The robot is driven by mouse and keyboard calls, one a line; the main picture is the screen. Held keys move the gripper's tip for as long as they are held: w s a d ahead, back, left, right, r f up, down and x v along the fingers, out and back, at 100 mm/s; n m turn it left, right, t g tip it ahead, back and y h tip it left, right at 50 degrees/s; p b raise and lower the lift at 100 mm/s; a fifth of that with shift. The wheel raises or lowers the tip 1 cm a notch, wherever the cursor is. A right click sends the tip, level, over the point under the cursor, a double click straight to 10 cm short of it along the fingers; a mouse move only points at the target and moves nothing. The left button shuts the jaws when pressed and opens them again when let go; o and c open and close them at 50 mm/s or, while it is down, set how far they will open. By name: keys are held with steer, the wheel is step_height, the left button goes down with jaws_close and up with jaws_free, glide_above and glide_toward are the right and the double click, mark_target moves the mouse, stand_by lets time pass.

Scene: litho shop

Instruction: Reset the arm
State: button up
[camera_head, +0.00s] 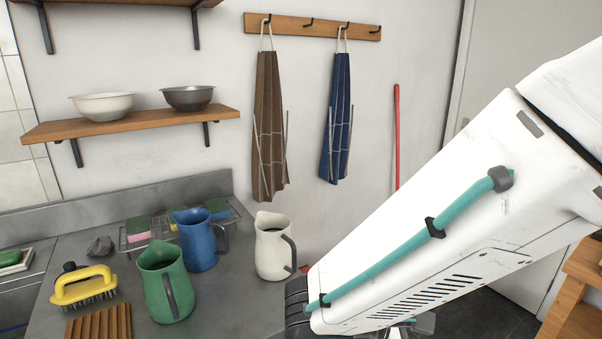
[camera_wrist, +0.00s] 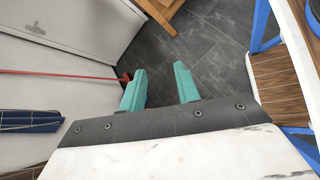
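My arm (camera_head: 440,230) fills the right side of the head view, a white link with a teal cable along it, slanting down to the left. My gripper shows in the wrist view (camera_wrist: 160,70), with its two teal fingers well apart and nothing between them. It hangs over dark floor tiles.
A counter (camera_head: 235,300) at left bears a green pitcher (camera_head: 165,285), a blue pitcher (camera_head: 196,240), a white pitcher (camera_head: 270,255) near my arm's lower end, and a yellow brush (camera_head: 82,287). Aprons (camera_head: 268,130) hang behind. A wooden stool (camera_wrist: 160,12) stands beyond my fingers.

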steer(key=s+d+r+m+g+y, duration=0.3)
steer(key=s+d+r+m+y, duration=0.5)
steer(key=m, duration=0.7)
steer(key=shift+s+d+r+m+y, duration=0.2)
steer(key=shift+s+r+m+y, duration=0.2)
steer(key=shift+s+r+y, duration=0.65)
steer(key=shift+o, duration=0.3)
steer(key=shift+w+d+f, duration=0.1)
steer(key=shift+w+d, duration=0.1)
steer(key=shift+d, duration=0.1)
